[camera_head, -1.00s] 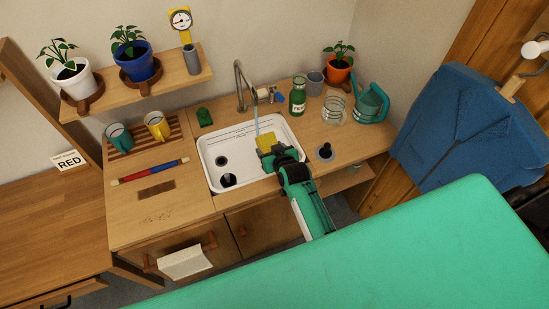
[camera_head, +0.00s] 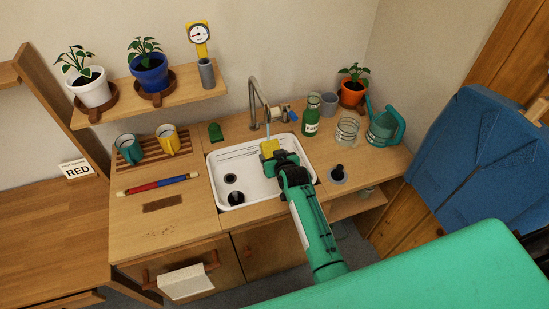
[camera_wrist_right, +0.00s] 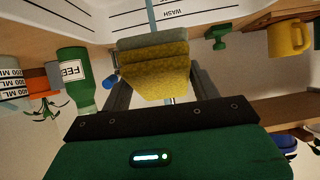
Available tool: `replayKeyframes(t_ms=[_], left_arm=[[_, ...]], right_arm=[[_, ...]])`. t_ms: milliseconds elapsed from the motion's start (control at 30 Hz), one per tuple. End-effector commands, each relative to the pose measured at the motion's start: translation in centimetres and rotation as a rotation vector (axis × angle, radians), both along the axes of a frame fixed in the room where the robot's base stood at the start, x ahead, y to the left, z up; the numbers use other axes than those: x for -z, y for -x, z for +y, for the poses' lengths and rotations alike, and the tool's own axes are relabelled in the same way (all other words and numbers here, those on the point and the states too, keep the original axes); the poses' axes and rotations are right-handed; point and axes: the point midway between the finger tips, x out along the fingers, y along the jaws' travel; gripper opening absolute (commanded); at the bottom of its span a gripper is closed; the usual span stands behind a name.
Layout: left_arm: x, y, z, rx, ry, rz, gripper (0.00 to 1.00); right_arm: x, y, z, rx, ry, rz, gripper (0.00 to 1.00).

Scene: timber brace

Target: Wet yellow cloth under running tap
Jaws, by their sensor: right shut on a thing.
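The yellow cloth (camera_head: 269,149) is held over the back part of the white sink (camera_head: 224,158). My right gripper (camera_head: 274,158) is shut on it. In the right wrist view the cloth (camera_wrist_right: 158,78) shows as a folded pad between the fingers, with a grey-green band along its upper edge. The tap (camera_head: 252,98) arches over the sink behind the cloth. A thin pale blue stream of water (camera_wrist_right: 152,14) shows in the wrist view and meets the cloth's upper edge there. My left gripper is not in view.
A green bottle (camera_head: 311,117), a glass jar (camera_head: 347,131) and a teal watering can (camera_head: 383,130) stand right of the sink. Two mugs (camera_head: 167,142) stand on a rack to the left. A shelf (camera_head: 181,107) with plants overhangs the left counter.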

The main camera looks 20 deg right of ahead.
Motion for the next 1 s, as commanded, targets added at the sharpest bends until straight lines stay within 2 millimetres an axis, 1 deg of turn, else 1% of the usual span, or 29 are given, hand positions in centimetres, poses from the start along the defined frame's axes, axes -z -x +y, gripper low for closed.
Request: replayKeyframes(t_ms=[333, 433, 1000], left_arm=[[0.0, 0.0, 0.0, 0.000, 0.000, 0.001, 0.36], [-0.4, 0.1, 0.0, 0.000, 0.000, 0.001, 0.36], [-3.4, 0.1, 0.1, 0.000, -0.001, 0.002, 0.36]], right_arm=[[0.0, 0.0, 0.0, 0.000, 0.001, 0.000, 0.43], [-0.1, 0.4, -0.1, -0.001, 0.001, 0.001, 0.43], [-0.2, 4.9, -0.5, -0.001, 0.001, 0.001, 0.43]])
